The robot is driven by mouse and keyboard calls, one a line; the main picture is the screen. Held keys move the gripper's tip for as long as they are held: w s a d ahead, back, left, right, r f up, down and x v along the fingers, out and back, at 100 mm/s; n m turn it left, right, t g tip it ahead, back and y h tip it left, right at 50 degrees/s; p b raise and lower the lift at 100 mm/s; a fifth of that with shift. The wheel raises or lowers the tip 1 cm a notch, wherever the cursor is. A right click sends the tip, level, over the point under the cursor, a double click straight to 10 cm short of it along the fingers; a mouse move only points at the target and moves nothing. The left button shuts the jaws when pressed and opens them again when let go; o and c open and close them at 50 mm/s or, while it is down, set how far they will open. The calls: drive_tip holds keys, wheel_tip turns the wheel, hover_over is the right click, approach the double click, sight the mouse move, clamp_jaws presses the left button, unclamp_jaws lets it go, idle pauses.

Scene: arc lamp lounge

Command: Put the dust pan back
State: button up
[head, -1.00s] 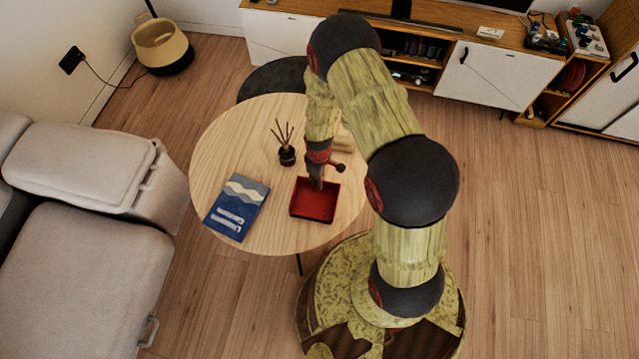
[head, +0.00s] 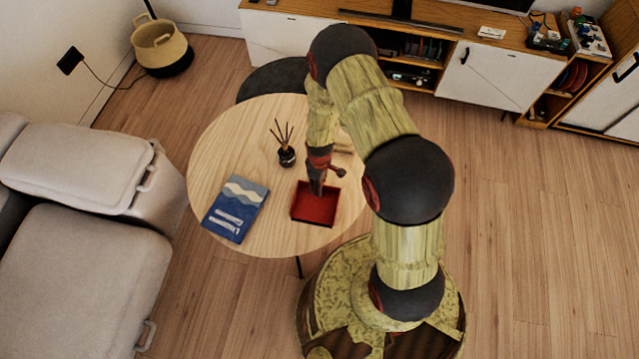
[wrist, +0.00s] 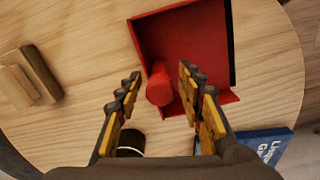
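The red dust pan (head: 312,211) lies on the round wooden table (head: 225,135), near its front right edge. In the wrist view the dust pan (wrist: 200,35) shows its flat tray and raised walls, with a short round red handle (wrist: 160,86) pointing toward me. My gripper (head: 317,188) points down over the pan in the head view. In the wrist view my gripper (wrist: 159,76) is open, with one finger on each side of the handle and gaps between. I cannot tell how far the fingertips are above the table.
A dark reed diffuser (head: 286,156) and a blue book (head: 236,208) stand and lie left of the pan. A light wooden block (wrist: 28,75) sits on the table. A grey sofa (head: 80,270) is at the left, and a low cabinet (head: 500,75) is at the back.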

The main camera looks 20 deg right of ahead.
wheel_tip(320, 180, up, 40)
drive_tip(key=w+a+m+t+p, duration=0.1)
drive_tip(key=m+t+p, duration=0.2)
drive_tip(key=p, duration=0.2)
drive_tip(key=s+a+r+m+t, duration=0.2)
drive_tip(key=s+r+m, duration=0.3)
drive_tip(key=s+r, duration=1.3)
wheel_tip(320, 180, up, 2)
drive_tip(key=shift+s+r+t, duration=0.1)
drive_tip(key=shift+s+t, duration=0.2)
drive_tip(key=shift+s, duration=0.1)
drive_tip(key=shift+a, duration=0.15)
drive_tip(key=shift+c, duration=1.1)
